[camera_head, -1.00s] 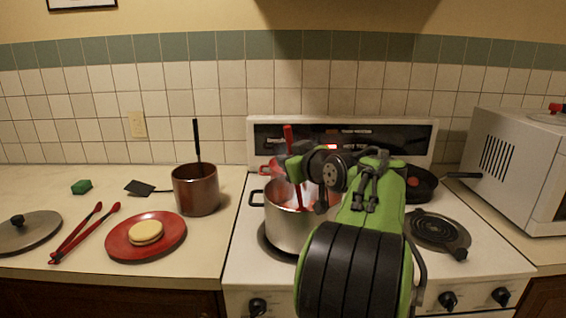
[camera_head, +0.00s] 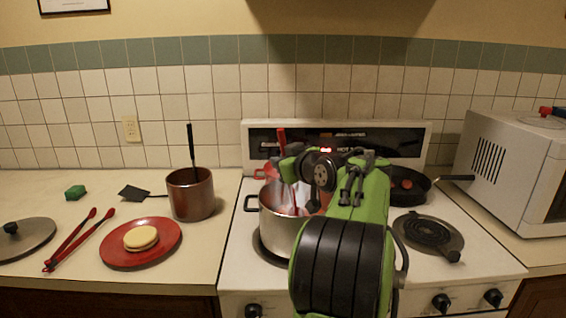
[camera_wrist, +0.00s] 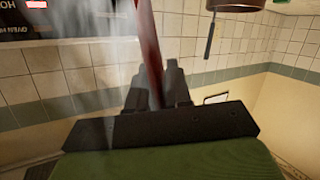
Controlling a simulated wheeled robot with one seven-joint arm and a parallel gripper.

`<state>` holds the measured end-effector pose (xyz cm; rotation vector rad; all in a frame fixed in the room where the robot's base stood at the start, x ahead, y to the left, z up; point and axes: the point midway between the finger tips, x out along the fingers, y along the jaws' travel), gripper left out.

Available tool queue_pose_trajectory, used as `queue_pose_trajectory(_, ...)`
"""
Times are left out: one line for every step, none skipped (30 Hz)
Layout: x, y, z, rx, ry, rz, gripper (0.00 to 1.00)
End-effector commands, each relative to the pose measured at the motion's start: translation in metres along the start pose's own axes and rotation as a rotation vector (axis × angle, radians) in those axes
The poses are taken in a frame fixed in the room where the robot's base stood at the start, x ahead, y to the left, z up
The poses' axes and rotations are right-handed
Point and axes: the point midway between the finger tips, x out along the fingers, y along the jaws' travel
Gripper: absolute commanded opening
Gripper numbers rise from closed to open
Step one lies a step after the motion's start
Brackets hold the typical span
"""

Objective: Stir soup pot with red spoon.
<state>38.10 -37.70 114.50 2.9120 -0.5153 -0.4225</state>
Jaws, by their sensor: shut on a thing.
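The silver soup pot (camera_head: 286,228) stands on the front left burner of the stove, with steam over it. The red spoon (camera_head: 282,140) is upright, its handle rising above the pot and its lower part inside the pot's opening. My gripper (camera_head: 290,166) is over the pot and shut on the spoon's handle. In the wrist view the dark fingers (camera_wrist: 158,88) close around the red handle (camera_wrist: 150,45). The spoon's bowl end and much of the pot's inside are hidden by steam and my arm.
A red pot (camera_head: 268,170) sits behind the soup pot. A brown pot (camera_head: 190,196), red plate (camera_head: 117,252) and red tongs (camera_head: 78,240) are on the left counter; a microwave (camera_head: 500,165) stands right.

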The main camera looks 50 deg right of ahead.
Motion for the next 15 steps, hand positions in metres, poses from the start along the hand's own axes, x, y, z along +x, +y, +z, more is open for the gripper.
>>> queue_pose_trajectory(0.0,0.0,-0.001,0.0,0.001,0.0,0.0)
queue_pose_trajectory(-0.001,0.0,-0.003,-0.001,0.001,0.0,0.0)
queue_pose_trajectory(-0.001,0.0,-0.005,-0.001,0.001,0.0,0.0)
queue_pose_trajectory(-0.002,0.0,-0.007,-0.001,0.001,0.0,0.0)
queue_pose_trajectory(-0.003,0.0,-0.01,-0.001,0.001,0.0,0.0)
queue_pose_trajectory(-0.004,0.0,-0.015,-0.002,0.002,0.0,0.0)
queue_pose_trajectory(-0.004,0.0,-0.018,-0.002,0.002,-0.001,0.0)
queue_pose_trajectory(-0.005,0.0,-0.021,-0.002,0.002,0.0,0.0)
queue_pose_trajectory(-0.006,0.0,-0.025,-0.002,0.002,0.0,0.0)
queue_pose_trajectory(-0.007,0.0,-0.027,-0.002,0.002,-0.001,0.0)
queue_pose_trajectory(-0.008,0.0,-0.03,-0.002,0.003,0.0,0.0)
queue_pose_trajectory(-0.009,0.0,-0.034,-0.001,0.003,-0.001,0.0)
queue_pose_trajectory(-0.009,0.0,-0.036,-0.001,0.003,0.0,0.0)
queue_pose_trajectory(-0.01,0.0,-0.039,-0.001,0.002,0.0,0.0)
queue_pose_trajectory(-0.011,0.0,-0.043,-0.001,0.002,0.0,0.0)
